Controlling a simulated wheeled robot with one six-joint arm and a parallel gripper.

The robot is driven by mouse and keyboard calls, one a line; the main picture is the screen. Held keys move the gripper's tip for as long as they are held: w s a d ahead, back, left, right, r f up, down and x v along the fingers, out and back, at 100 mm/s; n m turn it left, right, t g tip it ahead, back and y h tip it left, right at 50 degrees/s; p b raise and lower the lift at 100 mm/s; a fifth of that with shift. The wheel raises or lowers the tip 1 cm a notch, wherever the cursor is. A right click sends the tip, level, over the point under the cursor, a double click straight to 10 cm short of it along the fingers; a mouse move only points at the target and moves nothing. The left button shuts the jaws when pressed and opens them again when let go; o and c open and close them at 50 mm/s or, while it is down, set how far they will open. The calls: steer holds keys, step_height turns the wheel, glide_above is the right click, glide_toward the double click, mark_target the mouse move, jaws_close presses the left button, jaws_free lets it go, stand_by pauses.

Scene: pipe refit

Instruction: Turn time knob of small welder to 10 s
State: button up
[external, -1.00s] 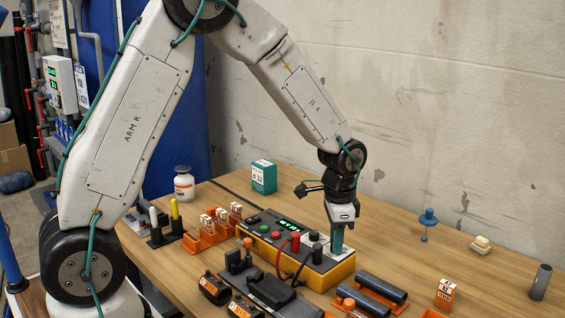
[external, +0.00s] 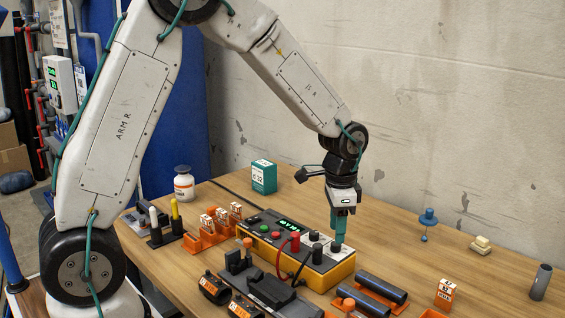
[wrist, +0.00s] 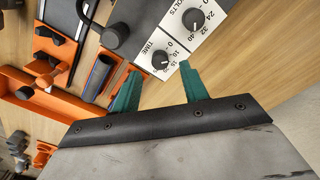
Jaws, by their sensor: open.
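The small welder (external: 343,271) is a yellow and black box on the bench with a lit green display (external: 290,223). Its white panel carries a black time knob (wrist: 160,60), under the label TIME, and a black volts knob (wrist: 193,19). In the external view the time knob (external: 335,247) is at the welder's right end. My gripper (external: 340,239) points down just above it, with teal fingers. In the wrist view the fingertips (wrist: 160,71) are spread, one on each side of the time knob and apart from it. I cannot tell exactly which mark the knob's pointer meets.
Dark pipes in orange holders (external: 375,291) lie right of the welder. A black clamp device (external: 262,287) stands in front, with cables and a red plug (external: 295,240) close by. A teal box (external: 264,176) stands behind. The bench to the right is mostly clear.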

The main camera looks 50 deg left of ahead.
step_height(320, 180, up, 4)
steer(key=shift+r, duration=0.15)
stand_by(0.6)
